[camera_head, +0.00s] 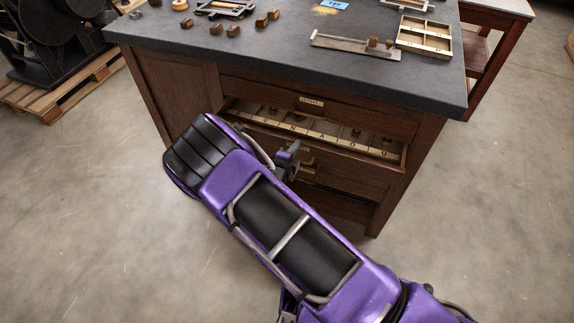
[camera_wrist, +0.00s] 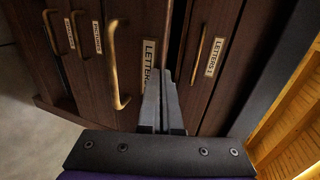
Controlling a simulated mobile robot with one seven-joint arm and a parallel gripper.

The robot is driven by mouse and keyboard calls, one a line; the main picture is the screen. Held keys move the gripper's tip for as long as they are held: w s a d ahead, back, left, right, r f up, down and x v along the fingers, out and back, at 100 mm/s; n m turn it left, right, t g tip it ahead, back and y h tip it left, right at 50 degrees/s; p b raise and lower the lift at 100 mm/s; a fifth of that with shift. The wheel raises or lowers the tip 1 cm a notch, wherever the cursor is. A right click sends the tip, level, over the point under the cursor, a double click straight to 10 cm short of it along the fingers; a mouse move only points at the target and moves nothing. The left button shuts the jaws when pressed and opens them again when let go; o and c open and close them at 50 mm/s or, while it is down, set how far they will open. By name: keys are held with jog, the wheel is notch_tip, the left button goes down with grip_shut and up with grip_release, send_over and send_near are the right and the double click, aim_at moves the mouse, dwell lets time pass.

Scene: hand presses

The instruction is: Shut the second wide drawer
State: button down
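The wooden cabinet (camera_head: 190,88) has a column of wide drawers. The second wide drawer (camera_head: 380,154) stands partly open, showing lettered compartments inside. In the wrist view, turned on its side, its front (camera_wrist: 143,28) has a brass handle (camera_wrist: 116,65) and a "LETTERS" label partly covered by my fingers. The drawer above, "LETTERS 1" (camera_wrist: 222,25), looks closed. My gripper (camera_wrist: 162,78) appears shut, its fingers together and empty, by the second drawer's front edge. Contact cannot be told. In the head view my gripper (camera_head: 289,158) is in front of that drawer, partly hidden by my arm.
The dark cabinet top (camera_head: 270,60) carries small wooden blocks (camera_head: 233,31), a metal composing tray (camera_head: 355,45) and a divided box (camera_head: 424,38). A black press on a pallet (camera_head: 75,95) stands left. Open concrete floor surrounds the cabinet front.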

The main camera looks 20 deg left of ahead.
jog(key=w+b, duration=0.1)
jog(key=w, duration=0.6)
jog(key=shift+w+d, duration=0.15)
jog(key=shift+w, duration=0.05)
